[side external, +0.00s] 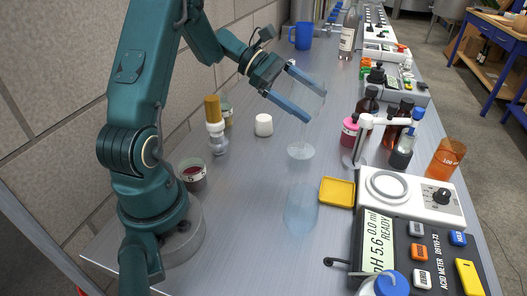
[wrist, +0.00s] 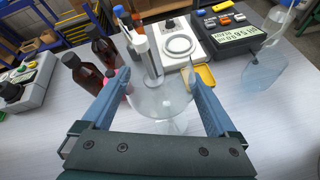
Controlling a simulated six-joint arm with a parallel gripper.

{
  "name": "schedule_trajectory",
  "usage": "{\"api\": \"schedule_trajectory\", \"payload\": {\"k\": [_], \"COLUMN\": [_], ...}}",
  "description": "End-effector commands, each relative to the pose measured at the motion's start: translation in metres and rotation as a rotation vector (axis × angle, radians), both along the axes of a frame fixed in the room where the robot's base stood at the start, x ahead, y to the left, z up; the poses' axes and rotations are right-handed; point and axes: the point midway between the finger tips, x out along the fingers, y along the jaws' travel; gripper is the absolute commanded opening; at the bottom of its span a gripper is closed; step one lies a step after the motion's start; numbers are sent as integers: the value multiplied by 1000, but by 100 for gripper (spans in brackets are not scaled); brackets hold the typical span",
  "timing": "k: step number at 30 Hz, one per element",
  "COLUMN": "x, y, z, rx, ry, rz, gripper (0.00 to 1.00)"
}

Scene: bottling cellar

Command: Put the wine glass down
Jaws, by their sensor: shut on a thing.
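The wine glass (side external: 305,92) is clear and upright, with its bowl between the two blue fingers of my gripper (side external: 313,104). Its round foot (side external: 300,151) shows below, over the grey bench; I cannot tell whether it touches the surface. In the wrist view the glass bowl (wrist: 160,103) sits between the fingers of my gripper (wrist: 158,75), with the foot partly seen through it. My gripper is shut on the bowl.
A clear bluish vessel (side external: 300,208) stands nearer the camera, beside a yellow tray (side external: 337,193). A white stirrer (side external: 410,200), acid meter (side external: 400,255) and dark bottles (side external: 402,150) line the right. A white cup (side external: 263,125) stands left. Bare bench surrounds the foot.

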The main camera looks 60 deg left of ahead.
Motion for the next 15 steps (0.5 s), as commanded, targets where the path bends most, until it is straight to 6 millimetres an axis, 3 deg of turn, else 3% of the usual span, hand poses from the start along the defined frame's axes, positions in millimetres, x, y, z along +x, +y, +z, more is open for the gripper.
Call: {"api": "schedule_trajectory", "payload": {"k": [5,15], "x": [0,0], "y": [0,0], "z": [-20,-23], "rx": [-3,-1], "ry": [2,-1], "rz": [0,0], "gripper": [31,31]}}
